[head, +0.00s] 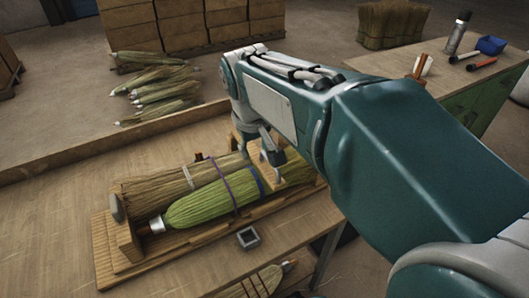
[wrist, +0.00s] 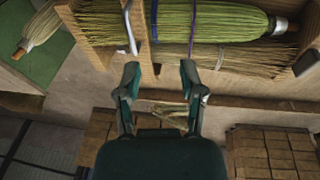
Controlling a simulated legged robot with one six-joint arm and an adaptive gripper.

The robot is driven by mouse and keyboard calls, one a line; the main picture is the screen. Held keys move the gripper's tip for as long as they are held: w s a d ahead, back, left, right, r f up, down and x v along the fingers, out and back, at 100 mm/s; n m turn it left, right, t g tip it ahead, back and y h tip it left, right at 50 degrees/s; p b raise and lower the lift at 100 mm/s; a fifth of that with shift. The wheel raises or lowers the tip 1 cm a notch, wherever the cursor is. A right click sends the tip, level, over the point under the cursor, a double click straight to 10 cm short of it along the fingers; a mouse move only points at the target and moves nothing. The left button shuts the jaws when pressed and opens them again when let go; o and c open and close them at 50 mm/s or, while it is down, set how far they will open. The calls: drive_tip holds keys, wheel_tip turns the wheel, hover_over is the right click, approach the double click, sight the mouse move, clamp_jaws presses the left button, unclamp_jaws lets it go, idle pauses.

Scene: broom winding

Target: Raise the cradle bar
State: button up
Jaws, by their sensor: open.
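A wooden upright, likely the cradle bar (head: 267,168), crosses the bundles at the right part of the wooden cradle (head: 104,262). It also shows in the wrist view (wrist: 147,45), near the left fingertip. A green broom bundle (head: 190,209) with a metal ferrule lies along the cradle, with a blue band and a purple cord around it. A tan bundle (head: 150,190) with a white band lies behind it. My gripper (head: 258,145) is open beside the upright, its fingers apart in the wrist view (wrist: 159,72). Whether a finger touches the wood is unclear.
A small dark square device (head: 248,238) sits on the bench in front of the cradle. A flat broom (head: 262,282) lies at the near edge. Several loose brooms (head: 155,90) lie beyond the bench. A side table (head: 437,70) at right holds tools and a blue tray.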

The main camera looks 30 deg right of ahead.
drive_tip(key=w+d+f+g, duration=0.2)
drive_tip(key=w+d, duration=0.4)
drive_tip(key=w, duration=0.1)
drive_tip(key=shift+h, duration=0.3)
drive_tip(key=f, duration=0.3)
drive_tip(key=d+f, duration=0.1)
drive_tip(key=f, duration=0.7)
drive_tip(key=shift+w+d, duration=0.1)
drive_tip(key=shift+d, duration=0.2)
clamp_jaws()
